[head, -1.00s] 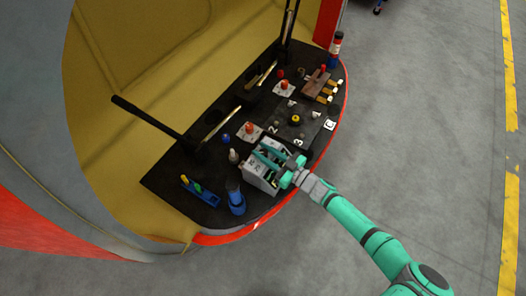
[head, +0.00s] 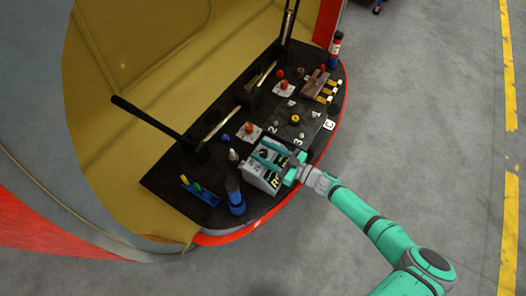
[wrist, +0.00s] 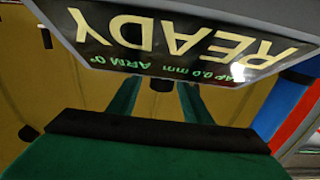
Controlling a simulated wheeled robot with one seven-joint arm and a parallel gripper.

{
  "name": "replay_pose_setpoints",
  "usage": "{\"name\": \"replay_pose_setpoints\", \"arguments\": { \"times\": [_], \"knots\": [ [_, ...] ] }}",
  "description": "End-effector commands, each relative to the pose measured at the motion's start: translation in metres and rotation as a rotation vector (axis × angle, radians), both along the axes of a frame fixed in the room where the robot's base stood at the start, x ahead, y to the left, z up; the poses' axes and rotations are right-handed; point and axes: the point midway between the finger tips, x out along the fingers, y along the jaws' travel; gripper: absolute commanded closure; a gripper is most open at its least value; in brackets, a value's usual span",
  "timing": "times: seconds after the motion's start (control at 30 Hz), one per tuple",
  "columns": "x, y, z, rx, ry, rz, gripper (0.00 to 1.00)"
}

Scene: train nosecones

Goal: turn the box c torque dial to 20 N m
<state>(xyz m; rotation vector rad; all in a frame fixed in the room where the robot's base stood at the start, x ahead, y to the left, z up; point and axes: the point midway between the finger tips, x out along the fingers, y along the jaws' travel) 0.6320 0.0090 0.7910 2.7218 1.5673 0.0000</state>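A dark plate with a yellow-ringed black knob (head: 295,119) and small grey knobs lies on the black deck (head: 165,182) in the head view. A white C label (head: 329,125) sits at its front edge, with painted numbers around. Which part is the torque dial is too small to tell. My gripper (head: 260,149) is over a grey device (head: 254,179) left of the plate. Its two teal fingers are apart with nothing visible between them. In the wrist view, the device's screen (wrist: 185,35) reads READY, GAP 0.0 mm, ARM 0°, upside down, close to the fingers (wrist: 158,100).
A blue cup-like holder (head: 236,202) and a blue rack (head: 199,191) stand at the deck's left front. Red buttons on white plates (head: 249,133) and a long black lever (head: 150,120) are behind. Open floor lies in front.

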Motion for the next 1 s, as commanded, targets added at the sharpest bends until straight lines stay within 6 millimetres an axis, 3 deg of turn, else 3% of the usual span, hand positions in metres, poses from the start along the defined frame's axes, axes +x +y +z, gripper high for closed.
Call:
{"name": "replay_pose_setpoints", "arguments": {
  "times": [0.33,0.8,1.0],
  "knots": [
    [-0.005,-0.008,0.0,0.0,0.0,0.001,0.55],
    [-0.045,-0.078,0.0,-0.001,0.0,-0.001,0.55],
    [-0.053,-0.092,0.0,0.0,0.0,0.0,0.55]
  ]
}}
